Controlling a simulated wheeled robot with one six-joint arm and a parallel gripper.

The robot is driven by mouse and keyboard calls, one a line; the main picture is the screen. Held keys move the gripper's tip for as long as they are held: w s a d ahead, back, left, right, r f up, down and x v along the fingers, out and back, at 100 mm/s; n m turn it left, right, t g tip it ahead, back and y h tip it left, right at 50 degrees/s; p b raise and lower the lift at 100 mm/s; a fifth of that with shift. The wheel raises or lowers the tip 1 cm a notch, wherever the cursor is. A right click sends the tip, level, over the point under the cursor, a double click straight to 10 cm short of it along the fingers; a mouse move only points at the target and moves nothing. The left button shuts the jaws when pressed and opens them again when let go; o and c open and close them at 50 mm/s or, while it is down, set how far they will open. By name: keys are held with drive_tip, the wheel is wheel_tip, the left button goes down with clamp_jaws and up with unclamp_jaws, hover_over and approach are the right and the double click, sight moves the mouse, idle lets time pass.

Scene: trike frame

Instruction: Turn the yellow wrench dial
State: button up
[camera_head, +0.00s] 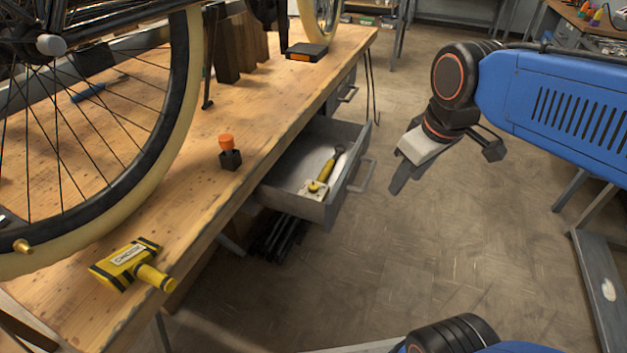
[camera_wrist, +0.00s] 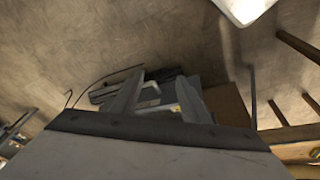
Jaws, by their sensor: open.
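The yellow wrench dial (camera_head: 325,170) has a yellow handle with a dark end, and a round yellow hub on a small pale plate. It sits inside the open grey drawer (camera_head: 316,211) under the workbench. My gripper (camera_head: 400,178) hangs to the right of the drawer, apart from it, with its fingers pointing down. In the wrist view my gripper (camera_wrist: 157,84) shows two spread fingers with nothing held between them. The drawer (camera_wrist: 152,92) shows beyond and between the fingers, with only a bit of yellow visible. The rest of the dial is hidden there.
The wooden workbench (camera_head: 237,115) carries a bicycle wheel (camera_head: 165,115), a yellow-black hammer-shaped tool (camera_head: 125,265), an orange-topped black knob (camera_head: 229,150) and a black box (camera_head: 307,52). A drawer handle (camera_head: 362,178) sticks out rightward. The floor (camera_head: 450,240) right of the drawer is clear.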

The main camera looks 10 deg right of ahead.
drive_tip(key=w+a+r+n+g, duration=0.2)
drive_tip(key=w+a+r+n, duration=0.1)
drive_tip(key=w+a+n, duration=0.5)
drive_tip(key=n+g, duration=0.2)
drive_tip(key=n, duration=0.4)
approach(313, 185)
drive_tip(key=f, duration=0.8)
drive_tip(key=shift+s+a, duration=0.1)
drive_tip(key=shift+s, duration=0.15)
drive_tip(key=shift+c, duration=0.4)
clamp_jaws()
